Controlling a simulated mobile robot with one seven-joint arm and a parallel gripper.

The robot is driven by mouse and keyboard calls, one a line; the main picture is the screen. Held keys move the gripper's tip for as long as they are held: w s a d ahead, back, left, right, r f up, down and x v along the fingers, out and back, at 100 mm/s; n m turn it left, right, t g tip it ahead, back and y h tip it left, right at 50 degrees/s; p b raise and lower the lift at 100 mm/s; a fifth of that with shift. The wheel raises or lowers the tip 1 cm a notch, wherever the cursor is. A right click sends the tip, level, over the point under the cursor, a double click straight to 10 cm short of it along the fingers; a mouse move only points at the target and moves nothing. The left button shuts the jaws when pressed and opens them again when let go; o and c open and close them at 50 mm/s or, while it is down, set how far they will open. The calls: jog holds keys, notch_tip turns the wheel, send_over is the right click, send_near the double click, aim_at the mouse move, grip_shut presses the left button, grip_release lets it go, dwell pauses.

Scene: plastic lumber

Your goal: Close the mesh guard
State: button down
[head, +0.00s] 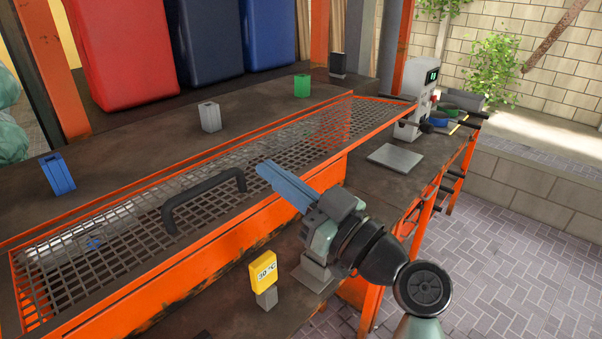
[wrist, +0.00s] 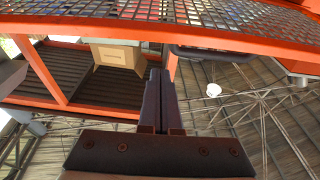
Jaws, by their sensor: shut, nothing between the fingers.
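The mesh guard (head: 130,236) is a long grey grid in an orange frame, spread over the orange trough (head: 235,262) in the head view. I cannot tell whether its near edge touches the trough or stands a little above it. A black bar handle (head: 203,197) is on the guard. My gripper (head: 262,172) is shut and empty, its bluish fingers pointing left, to the right of the handle and apart from it. In the wrist view the shut fingers (wrist: 160,72) show below the mesh (wrist: 230,22), with a black handle (wrist: 212,52) to their right.
Blue (head: 58,173), grey (head: 210,116) and green (head: 302,85) blocks stand on the bench behind the guard. A yellow 30 °C sign (head: 262,271) stands in front. A grey machine (head: 418,88) and a flat plate (head: 395,158) are at the right.

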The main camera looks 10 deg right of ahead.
jog(key=shift+s+d+f, duration=0.1)
jog(key=shift+d+f, duration=0.05)
jog(key=shift+f, duration=0.65)
jog(key=shift+s+d+f, duration=0.1)
jog(key=shift+f, duration=0.7)
jog(key=shift+f, duration=0.1)
